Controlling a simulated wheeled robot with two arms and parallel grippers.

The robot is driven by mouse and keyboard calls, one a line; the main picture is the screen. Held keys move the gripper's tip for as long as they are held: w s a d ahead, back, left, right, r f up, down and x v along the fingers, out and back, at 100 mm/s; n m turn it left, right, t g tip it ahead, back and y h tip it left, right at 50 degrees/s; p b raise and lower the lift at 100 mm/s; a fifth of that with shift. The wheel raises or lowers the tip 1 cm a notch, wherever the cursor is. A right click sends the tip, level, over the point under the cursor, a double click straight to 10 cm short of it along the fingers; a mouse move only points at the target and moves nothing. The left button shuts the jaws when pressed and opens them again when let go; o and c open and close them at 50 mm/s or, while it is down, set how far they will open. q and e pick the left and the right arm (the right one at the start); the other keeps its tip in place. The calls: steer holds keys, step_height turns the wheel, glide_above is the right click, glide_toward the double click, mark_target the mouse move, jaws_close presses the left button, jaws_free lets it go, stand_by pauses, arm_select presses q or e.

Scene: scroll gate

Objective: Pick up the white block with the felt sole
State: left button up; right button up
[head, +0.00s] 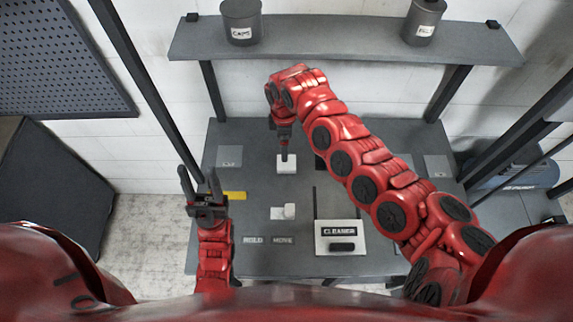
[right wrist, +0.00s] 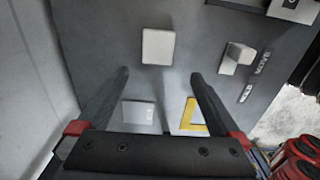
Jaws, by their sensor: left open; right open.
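A white block (head: 287,168) stands on the grey table at the back middle, under my right gripper (head: 284,155). In the right wrist view this block (right wrist: 158,46) lies just beyond the gap between the open, empty fingers (right wrist: 159,78). A second white piece (head: 283,212), a raised block on a pale plate, sits nearer to me; it also shows in the right wrist view (right wrist: 237,57). No felt sole shows on either; their undersides are hidden. My left gripper (head: 199,172) is open and empty, over the table's left edge.
A CLEANER-labelled box (head: 342,246) stands at the front right of the table. HOLD (head: 253,240) and MOVE (head: 283,240) labels lie at the front. A yellow mark (head: 235,196) is at left. A shelf (head: 340,40) with two dark canisters hangs behind. Pale plates (head: 229,156) lie toward the table's sides.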

mark_target(287, 165)
steer(key=f+b, duration=0.2)
steer(key=f, duration=0.2)
steer(key=f+b, duration=0.2)
steer(key=f, duration=0.1)
steer(key=shift+w+f, duration=0.2)
steer(key=shift+f, duration=0.2)
steer(key=f+b, duration=0.2)
steer(key=f, duration=0.1)
steer(key=f+b, duration=0.2)
steer(key=shift+w+d, duration=0.1)
steer(key=shift+d, duration=0.2)
steer(key=shift+r, duration=0.1)
steer(key=shift+c, duration=1)
steer(key=c, duration=1.2)
